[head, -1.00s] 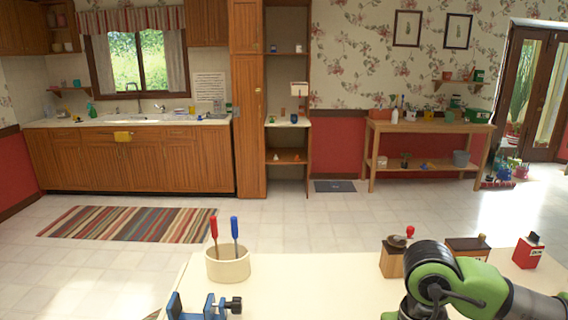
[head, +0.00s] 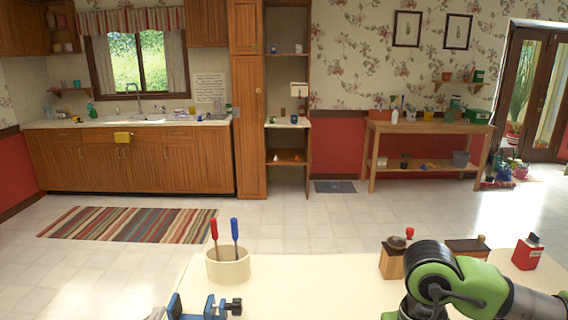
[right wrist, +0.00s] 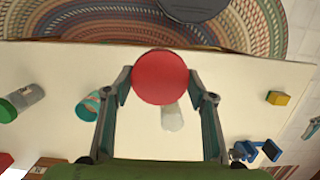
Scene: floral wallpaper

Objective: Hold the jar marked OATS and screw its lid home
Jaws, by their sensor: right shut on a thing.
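A round red lid (right wrist: 160,77) is between the two fingers of my right gripper (right wrist: 161,82) in the right wrist view. The fingers are shut on it from both sides. A pale, translucent cylinder (right wrist: 172,117) shows just below the lid in that view; I cannot tell if the two touch. No OATS marking is readable. In the head view only my right arm's green and dark links show at the lower right; the gripper is out of frame.
On the cream table (head: 300,285) stand a crock (head: 228,265) with red and blue-handled tools, a blue vise (head: 205,307), a wooden grinder (head: 393,258) and a red tin (head: 527,252). The right wrist view adds a green-lidded jar (right wrist: 22,102), a teal container (right wrist: 90,106) and a yellow block (right wrist: 278,98).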

